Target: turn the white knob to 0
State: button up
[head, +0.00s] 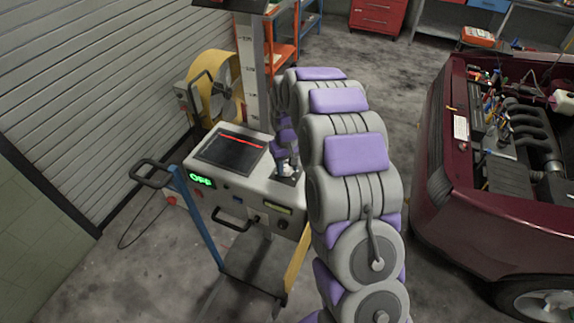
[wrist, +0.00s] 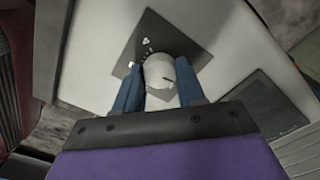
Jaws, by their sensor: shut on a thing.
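The white knob (wrist: 160,72) sits on a dark square plate (wrist: 188,48) on the light top of the machine. In the wrist view it has a small dark pointer mark, and small white markings show on the plate beside it; I cannot read them clearly. My gripper (wrist: 160,92) has its two blue fingers on either side of the knob, shut on it. In the head view my gripper (head: 287,165) is at the right end of the machine's top, and my arm hides part of that area.
The machine cart (head: 232,185) has a dark screen with a red line and a green "OFF" display (head: 201,180). A dark red car (head: 455,215) with open engine bay is at right. Grey floor lies between.

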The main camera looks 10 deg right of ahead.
aim_at(287, 167)
jog(key=shift+w+n, duration=0.2)
jog(key=shift+n, duration=2)
jog(key=o, duration=1.1)
jog(key=shift+c, duration=0.2)
jog(key=shift+s, duration=0.1)
notch_tip(287, 167, up, 17)
jog(key=shift+r, duration=0.15)
